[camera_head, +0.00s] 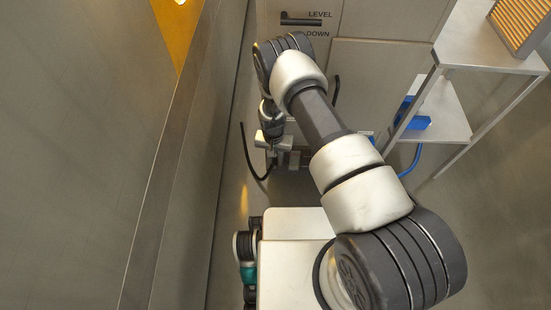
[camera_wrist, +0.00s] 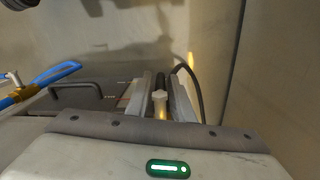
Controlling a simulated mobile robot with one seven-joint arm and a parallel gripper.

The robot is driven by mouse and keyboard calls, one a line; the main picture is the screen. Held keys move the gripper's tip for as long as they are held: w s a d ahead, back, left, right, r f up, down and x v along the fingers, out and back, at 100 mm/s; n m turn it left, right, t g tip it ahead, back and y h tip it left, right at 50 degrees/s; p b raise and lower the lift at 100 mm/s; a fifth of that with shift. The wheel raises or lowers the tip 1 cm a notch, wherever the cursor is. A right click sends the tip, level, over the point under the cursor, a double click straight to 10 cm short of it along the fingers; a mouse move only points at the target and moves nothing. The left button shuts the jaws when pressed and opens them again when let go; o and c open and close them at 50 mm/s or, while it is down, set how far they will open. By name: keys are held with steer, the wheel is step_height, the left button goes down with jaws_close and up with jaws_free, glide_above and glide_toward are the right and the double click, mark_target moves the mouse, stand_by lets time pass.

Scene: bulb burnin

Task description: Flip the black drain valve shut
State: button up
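My gripper (camera_wrist: 161,98) shows at the centre of the wrist view, its two pale fingers apart. A small pale upright stem with a yellowish lower part (camera_wrist: 160,104) stands between the fingers, with gaps visible at its sides; I cannot tell whether it touches them. A black hose (camera_wrist: 193,78) curves just right of the fingers. In the head view my gripper (camera_head: 276,143) is low in front of the grey cabinet, beside the black hose (camera_head: 252,158), and my arm hides part of it. I cannot clearly pick out the black drain valve.
The grey cabinet (camera_head: 383,75) carries a black handle (camera_head: 300,20) by "LEVEL" and "DOWN" lettering. A metal shelf rack (camera_head: 447,100) with a blue bin (camera_head: 416,118) stands right. A blue hose (camera_wrist: 55,73) with a yellow fitting lies left in the wrist view. A wall closes the left side.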

jaws_close()
